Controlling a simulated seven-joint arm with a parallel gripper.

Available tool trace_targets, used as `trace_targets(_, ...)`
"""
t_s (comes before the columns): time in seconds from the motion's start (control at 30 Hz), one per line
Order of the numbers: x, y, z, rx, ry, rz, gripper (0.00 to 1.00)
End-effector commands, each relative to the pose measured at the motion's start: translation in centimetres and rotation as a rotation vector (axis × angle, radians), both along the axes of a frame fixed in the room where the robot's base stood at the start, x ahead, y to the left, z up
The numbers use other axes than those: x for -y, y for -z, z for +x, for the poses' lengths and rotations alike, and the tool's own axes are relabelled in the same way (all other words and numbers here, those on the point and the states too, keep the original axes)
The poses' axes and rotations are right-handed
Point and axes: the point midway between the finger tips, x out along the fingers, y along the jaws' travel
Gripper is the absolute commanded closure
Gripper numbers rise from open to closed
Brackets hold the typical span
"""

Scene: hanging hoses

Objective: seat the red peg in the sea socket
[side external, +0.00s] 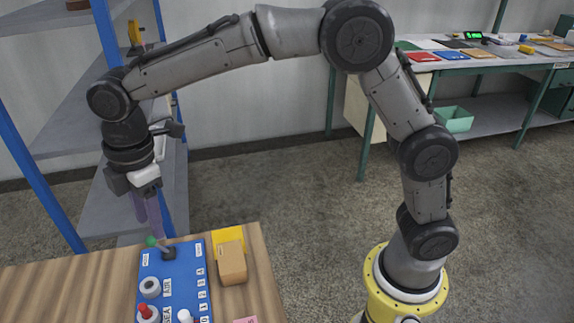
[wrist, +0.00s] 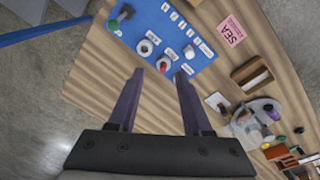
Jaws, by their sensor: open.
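The red peg (side external: 147,311) stands upright at a pale ring socket on the blue board (side external: 182,262), beside a label that reads SEA. In the wrist view the red peg (wrist: 163,66) shows within that ring; how deep it sits I cannot tell. A second, empty-looking ring socket (side external: 150,287) is beside the label AIR; it also shows in the wrist view (wrist: 145,47). My gripper (side external: 150,223) is open and empty, above the far end of the board in the side view. In the wrist view the red peg appears just beyond and between my fingertips (wrist: 158,73), apart from them.
A lever with a green knob (side external: 152,241) stands at the board's far end, near my fingers in the picture. A white peg (side external: 185,316) is on the board. A cardboard box (side external: 232,263) sits to the right. A pink SEA note (wrist: 232,30) lies on the wooden table.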

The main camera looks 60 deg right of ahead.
Motion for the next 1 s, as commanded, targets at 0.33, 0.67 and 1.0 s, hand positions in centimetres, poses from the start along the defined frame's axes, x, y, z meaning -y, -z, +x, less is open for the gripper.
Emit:
trace_targets(0.33,14.9,-7.6,-9.5,0.144,0.642,0.143,0.50)
trace_targets(0.67,22.6,-5.9,-21.1,0.269,1.189,0.301,0.50)
trace_targets(1.0,24.1,-3.6,-24.9,0.311,1.381,0.366,0.50)
